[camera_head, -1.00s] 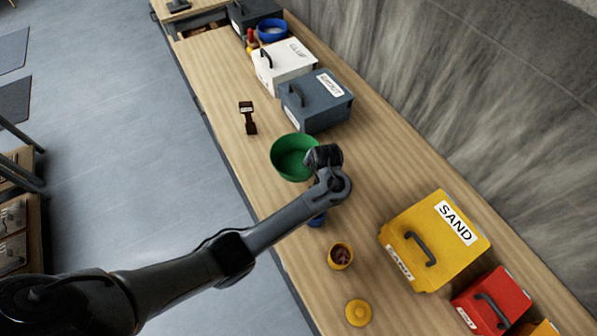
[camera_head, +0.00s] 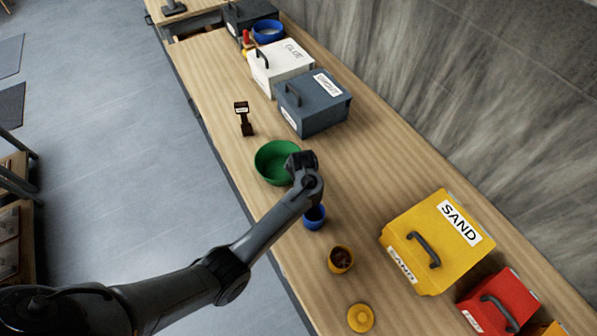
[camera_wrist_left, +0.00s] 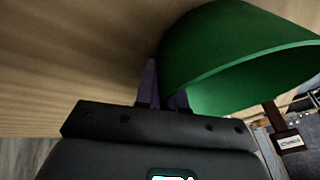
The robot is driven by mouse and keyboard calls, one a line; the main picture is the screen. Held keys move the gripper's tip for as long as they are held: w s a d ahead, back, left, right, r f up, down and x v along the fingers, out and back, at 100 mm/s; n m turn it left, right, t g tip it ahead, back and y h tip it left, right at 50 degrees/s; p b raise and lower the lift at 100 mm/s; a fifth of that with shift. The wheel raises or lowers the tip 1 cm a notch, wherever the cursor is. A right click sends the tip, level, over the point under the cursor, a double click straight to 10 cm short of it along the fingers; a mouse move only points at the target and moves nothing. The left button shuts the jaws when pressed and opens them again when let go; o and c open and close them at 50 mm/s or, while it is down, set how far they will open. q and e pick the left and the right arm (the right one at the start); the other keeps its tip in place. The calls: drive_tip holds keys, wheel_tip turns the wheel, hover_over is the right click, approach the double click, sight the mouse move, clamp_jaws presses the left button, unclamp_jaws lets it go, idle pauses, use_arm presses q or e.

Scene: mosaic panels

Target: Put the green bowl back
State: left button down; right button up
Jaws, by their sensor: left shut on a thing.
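The green bowl (camera_head: 274,163) is on or just above the wooden bench in the head view, upright, left of the middle. My left gripper (camera_head: 301,161) is at the bowl's right rim, shut on it. In the left wrist view the green bowl (camera_wrist_left: 205,50) fills the upper right, and the fingers (camera_wrist_left: 160,92) of my left gripper meet its wall. Whether the bowl's base touches the bench cannot be told. My right gripper is not in view.
A dark blue-grey box (camera_head: 318,104), a white GLUE box (camera_head: 281,68) and a blue bowl (camera_head: 268,32) stand farther back. A small blue cup (camera_head: 314,217), a yellow cup (camera_head: 340,259) and a yellow SAND box (camera_head: 432,243) are nearer. A dark brown stand (camera_head: 244,119) is left of the boxes.

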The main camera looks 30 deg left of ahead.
use_arm(q)
drive_tip(key=c, duration=1.7)
unclamp_jaws()
drive_tip(key=shift+f, duration=0.1)
drive_tip(key=o, duration=0.5)
drive_tip(key=shift+c, duration=0.2)
